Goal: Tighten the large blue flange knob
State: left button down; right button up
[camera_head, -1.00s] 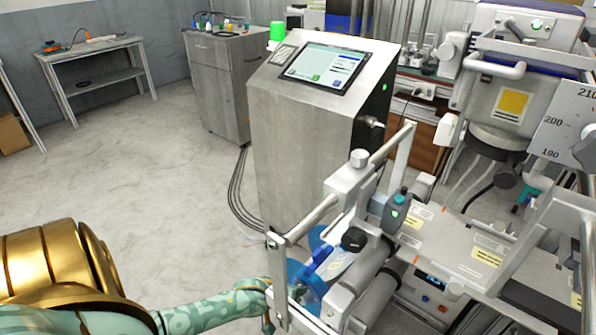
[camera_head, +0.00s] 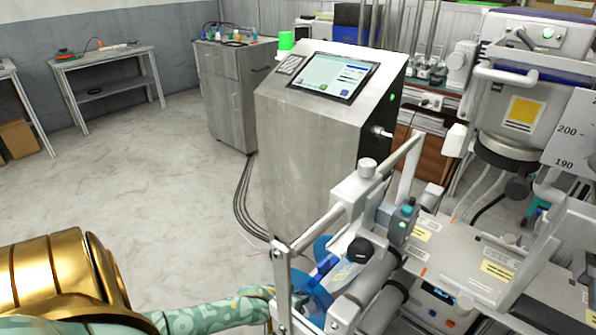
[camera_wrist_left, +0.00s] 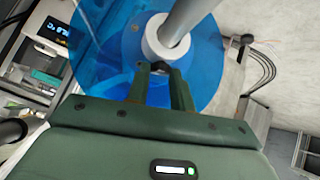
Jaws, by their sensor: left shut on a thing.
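The large blue flange is a see-through blue disc (camera_head: 311,292) at the near end of the roller machine. In the left wrist view the blue flange (camera_wrist_left: 205,70) fills the upper middle, with a pale hub ring (camera_wrist_left: 153,45) around a grey shaft. My left gripper (camera_wrist_left: 162,74) points at this hub. Its two green fingers are shut on a small dark part at the hub's lower edge, which I take as the flange knob (camera_wrist_left: 160,67); the fingers hide much of it. In the head view my left arm reaches the flange from the left, its fingertips hidden behind the machine's frame. My right gripper is not in view.
The machine's metal frame bar (camera_head: 281,290) stands close by the left hand. A black knob (camera_head: 360,250) and rollers lie to its right. A steel console (camera_head: 300,150) with a screen stands behind. Dark cables run down to the floor. The floor at left is open.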

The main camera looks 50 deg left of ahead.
pick_arm(q)
jog(key=shift+a+f+m+h+b, duration=0.1)
jog(key=shift+a+m+h+b, duration=0.1)
jog(key=shift+m+h+b, duration=0.95)
jog(key=shift+a+f+m+h+b, duration=0.1)
jog(key=shift+a+m+h+b, duration=0.1)
jog(key=shift+m+h+b, duration=0.95)
jog(key=shift+a+f+m+h+b, duration=0.15)
jog(key=shift+m+h+b, duration=0.45)
jog(key=shift+m+b, duration=0.95)
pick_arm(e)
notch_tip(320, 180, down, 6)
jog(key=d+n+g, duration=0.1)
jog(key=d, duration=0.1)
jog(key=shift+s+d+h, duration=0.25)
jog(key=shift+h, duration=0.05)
pick_arm(q)
jog(key=shift+r+n, duration=0.15)
jog(key=shift+n, duration=0.1)
jog(key=c, duration=1.2)
grip_release()
jog(key=shift+r, duration=0.1)
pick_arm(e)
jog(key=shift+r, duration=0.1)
